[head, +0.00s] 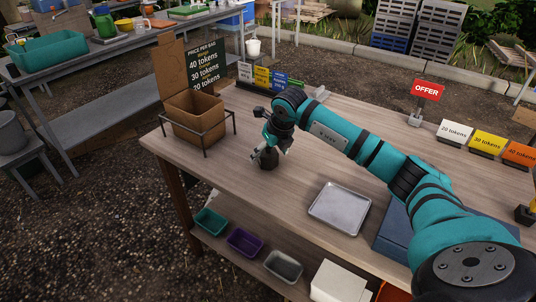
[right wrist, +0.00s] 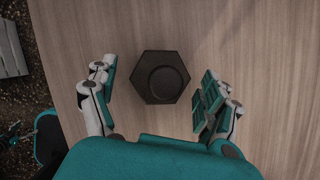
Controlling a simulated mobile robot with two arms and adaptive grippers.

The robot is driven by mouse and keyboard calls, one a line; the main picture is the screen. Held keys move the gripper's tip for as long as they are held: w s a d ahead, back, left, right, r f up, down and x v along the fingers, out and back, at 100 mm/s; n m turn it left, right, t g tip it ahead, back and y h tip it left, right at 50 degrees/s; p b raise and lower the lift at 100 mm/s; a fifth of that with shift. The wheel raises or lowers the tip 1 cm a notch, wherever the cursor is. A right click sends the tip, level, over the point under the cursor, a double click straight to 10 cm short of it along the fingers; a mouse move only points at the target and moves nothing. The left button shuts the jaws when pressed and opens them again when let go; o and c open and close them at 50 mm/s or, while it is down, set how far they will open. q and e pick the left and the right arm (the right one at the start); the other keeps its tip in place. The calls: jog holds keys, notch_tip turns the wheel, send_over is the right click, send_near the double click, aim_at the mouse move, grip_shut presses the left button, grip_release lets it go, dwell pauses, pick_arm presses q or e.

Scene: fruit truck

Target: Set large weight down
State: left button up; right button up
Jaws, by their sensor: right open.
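The large weight (right wrist: 162,78) is a dark hexagonal block with a round top. It rests on the wooden table (head: 310,165). In the head view the weight (head: 268,160) stands near the table's front left part, right below my right gripper (head: 269,146). In the right wrist view my right gripper (right wrist: 158,95) is open, with one finger on each side of the weight. Gaps of bare table show between both fingers and the weight. My left gripper is in neither view.
A cardboard box (head: 196,118) in a wire stand is left of the weight. A metal tray (head: 340,207) lies to the right, near the front edge. Price signs (head: 272,80) and a red OFFER sign (head: 428,90) stand toward the back. Bare tabletop surrounds the weight.

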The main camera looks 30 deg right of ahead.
jog(key=v, duration=1)
jog(key=shift+s+r, duration=0.2)
jog(key=shift+r, duration=0.1)
